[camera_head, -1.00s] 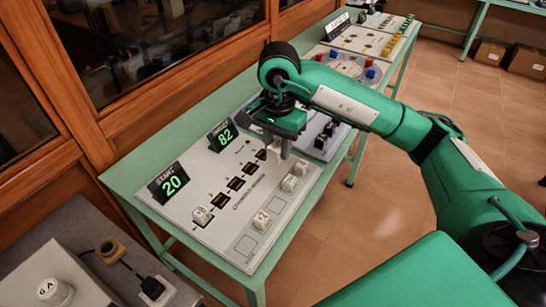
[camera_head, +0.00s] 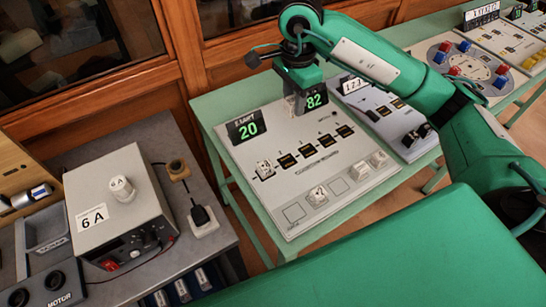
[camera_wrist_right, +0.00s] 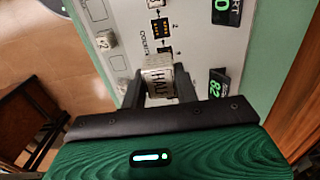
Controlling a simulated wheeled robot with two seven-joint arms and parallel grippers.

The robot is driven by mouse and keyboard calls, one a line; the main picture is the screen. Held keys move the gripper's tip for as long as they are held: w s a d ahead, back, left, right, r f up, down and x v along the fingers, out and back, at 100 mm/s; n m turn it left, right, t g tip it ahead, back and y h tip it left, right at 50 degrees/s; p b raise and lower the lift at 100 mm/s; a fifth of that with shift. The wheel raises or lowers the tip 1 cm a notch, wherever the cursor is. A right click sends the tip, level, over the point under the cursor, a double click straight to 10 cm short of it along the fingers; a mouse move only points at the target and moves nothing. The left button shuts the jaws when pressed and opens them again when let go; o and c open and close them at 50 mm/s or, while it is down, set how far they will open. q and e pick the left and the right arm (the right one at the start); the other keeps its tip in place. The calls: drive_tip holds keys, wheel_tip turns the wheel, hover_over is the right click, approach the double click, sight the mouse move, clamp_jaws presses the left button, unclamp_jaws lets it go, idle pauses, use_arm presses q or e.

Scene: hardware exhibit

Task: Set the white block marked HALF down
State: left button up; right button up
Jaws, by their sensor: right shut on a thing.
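In the head view my right gripper (camera_head: 299,100) points down at the back of the white board (camera_head: 245,152), in front of the green 82 display. It is shut on the block, which is hard to make out there. Whether the block touches the board cannot be told. The board has a row of dark slots (camera_head: 305,151); a white block (camera_head: 265,170) sits at their left end. My left gripper is not in view.
Displays reading 20 (camera_head: 247,127) and 82 (camera_head: 316,98) stand at the back. A grey box marked 6 A (camera_head: 115,195) is left. Another panel (camera_head: 385,115) adjoins right.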

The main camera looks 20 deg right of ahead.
drive_tip(key=shift+w+a+f, duration=0.1)
drive_tip(key=shift+a+f, duration=0.1)
wheel_tip(320, 180, down, 8)
drive_tip(key=f, duration=0.1)
drive_tip(key=p, duration=0.1)
hover_over(287, 161)
wheel_tip(287, 161, down, 6)
drive_tip(key=shift+r, duration=0.1)
drive_tip(key=shift+f, duration=0.5)
wheel_tip(287, 161, down, 3)
drive_tip(key=shift+f+p, duration=0.2)
drive_tip(key=shift+p, duration=0.2)
drive_tip(key=shift+f, duration=0.25)
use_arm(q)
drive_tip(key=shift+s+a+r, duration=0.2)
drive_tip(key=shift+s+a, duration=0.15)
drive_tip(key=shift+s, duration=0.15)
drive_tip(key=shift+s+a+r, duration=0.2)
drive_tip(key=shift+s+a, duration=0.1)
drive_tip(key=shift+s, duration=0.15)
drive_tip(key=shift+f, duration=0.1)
